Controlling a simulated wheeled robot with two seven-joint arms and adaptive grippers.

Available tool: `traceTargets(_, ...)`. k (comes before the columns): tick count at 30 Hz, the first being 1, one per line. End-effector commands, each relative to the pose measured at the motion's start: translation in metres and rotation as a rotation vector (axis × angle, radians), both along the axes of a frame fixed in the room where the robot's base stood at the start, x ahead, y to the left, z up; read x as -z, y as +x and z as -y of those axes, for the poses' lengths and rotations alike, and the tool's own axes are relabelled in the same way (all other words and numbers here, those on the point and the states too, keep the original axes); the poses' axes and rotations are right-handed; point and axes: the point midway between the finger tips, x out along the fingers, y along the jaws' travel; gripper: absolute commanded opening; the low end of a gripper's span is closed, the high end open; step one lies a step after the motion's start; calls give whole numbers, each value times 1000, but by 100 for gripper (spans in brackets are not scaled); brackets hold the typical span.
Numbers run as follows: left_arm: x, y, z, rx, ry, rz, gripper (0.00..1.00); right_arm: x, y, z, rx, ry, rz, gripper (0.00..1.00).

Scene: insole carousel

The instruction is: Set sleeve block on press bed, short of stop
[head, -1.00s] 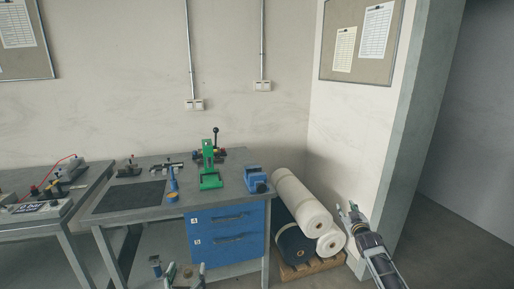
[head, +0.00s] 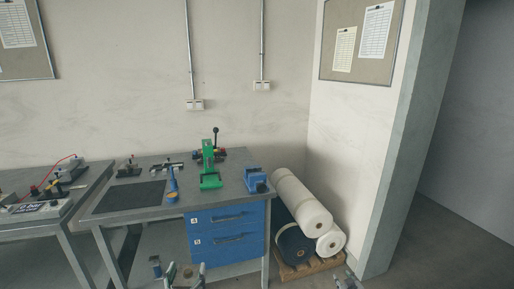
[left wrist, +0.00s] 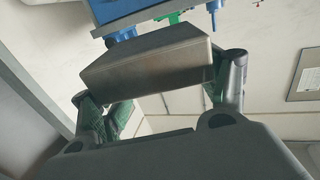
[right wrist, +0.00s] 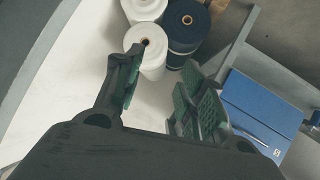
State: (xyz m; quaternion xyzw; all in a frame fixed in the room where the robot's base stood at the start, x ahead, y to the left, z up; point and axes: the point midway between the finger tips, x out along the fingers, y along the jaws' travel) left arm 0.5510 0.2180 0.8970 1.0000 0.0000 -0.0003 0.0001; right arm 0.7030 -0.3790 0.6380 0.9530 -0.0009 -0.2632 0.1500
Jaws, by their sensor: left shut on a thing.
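The sleeve block, a plain grey box-shaped piece, shows large in the left wrist view (left wrist: 150,62). My left gripper (head: 179,272) is shut on it, a finger on each side. In the head view this gripper is low at the bottom edge, in front of the bench and well short of the press. The green press (head: 208,155) stands on the bench with its black lever up; its green bed (head: 210,181) faces the front and looks empty. I cannot make out the stop. My right gripper (right wrist: 160,78) is open and empty, at the bottom edge of the head view (head: 347,281).
A blue vise (head: 256,180) stands right of the press. A blue bottle-like tool (head: 173,181) and dark mat (head: 130,197) lie to its left. Blue drawers (head: 228,232) sit under the bench. White and dark rolls (head: 303,205) lie on a pallet at right.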

Motion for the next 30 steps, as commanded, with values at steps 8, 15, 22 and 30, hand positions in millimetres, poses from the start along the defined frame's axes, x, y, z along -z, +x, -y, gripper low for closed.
traceTargets(8,-3,1,0,1,0,7,9,70,-55,-5,6,8,-116,40)
traceTargets(15,-3,1,0,1,0,7,9,124,-106,-10,10,16,-212,40)
traceTargets(22,-3,1,0,1,0,7,9,171,-160,-14,16,22,-304,40)
traceTargets(30,-3,1,0,1,0,7,9,221,-227,-20,21,28,-411,40)
